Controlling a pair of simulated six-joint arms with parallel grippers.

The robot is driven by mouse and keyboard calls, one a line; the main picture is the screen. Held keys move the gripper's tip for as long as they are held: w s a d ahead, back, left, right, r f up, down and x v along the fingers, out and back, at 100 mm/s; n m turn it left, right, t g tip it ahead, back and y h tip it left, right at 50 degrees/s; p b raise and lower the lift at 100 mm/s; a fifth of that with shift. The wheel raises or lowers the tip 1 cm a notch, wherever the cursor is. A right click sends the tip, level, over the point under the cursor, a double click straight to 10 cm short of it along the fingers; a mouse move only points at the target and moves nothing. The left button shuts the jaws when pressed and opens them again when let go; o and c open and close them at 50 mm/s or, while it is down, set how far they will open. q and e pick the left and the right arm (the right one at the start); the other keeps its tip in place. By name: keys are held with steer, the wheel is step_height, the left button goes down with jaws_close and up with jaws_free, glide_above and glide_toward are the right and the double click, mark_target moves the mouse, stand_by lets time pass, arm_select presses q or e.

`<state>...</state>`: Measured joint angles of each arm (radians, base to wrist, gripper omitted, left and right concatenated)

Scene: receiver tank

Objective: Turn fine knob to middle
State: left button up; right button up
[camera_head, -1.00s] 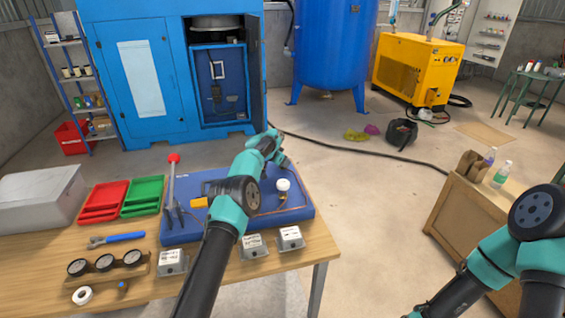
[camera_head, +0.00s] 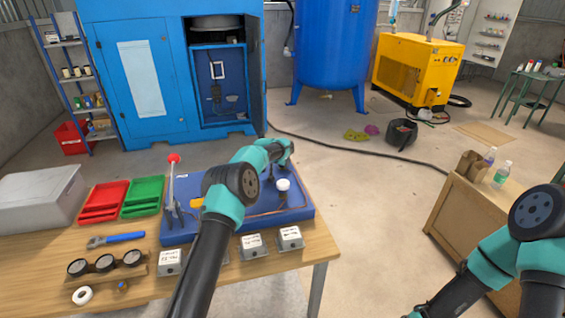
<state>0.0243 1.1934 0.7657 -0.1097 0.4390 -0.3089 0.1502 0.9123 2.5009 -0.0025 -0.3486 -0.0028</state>
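A blue board (camera_head: 300,209) lies on the wooden bench with fittings on it. A white round knob (camera_head: 283,185) stands on its right part, and a lever with a red ball (camera_head: 174,159) stands at its left. I cannot tell which part is the fine knob or where it points; my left arm covers the middle of the board. My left arm reaches over the board, with its wrist above the far edge near the white knob. The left fingers are hidden or too small to read. My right arm is at the lower right, away from the bench; its fingers are not clearly visible.
Several grey labelled boxes (camera_head: 290,238) line the front of the board. A red tray (camera_head: 104,202), a green tray (camera_head: 143,195), a blue-handled wrench (camera_head: 116,239) and a gauge block (camera_head: 107,264) lie to the left. A wooden cabinet (camera_head: 462,225) stands right, with clear floor between.

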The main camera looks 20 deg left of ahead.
arm_select(q)
steer(key=shift+a+n+y, duration=0.1)
steer(key=shift+n+y, duration=0.3)
steer(key=shift+n, duration=0.2)
steer(key=o, duration=0.9)
steer(key=shift+s+r, duration=0.1)
steer(key=v, duration=1.7)
steer(key=shift+s, duration=0.2)
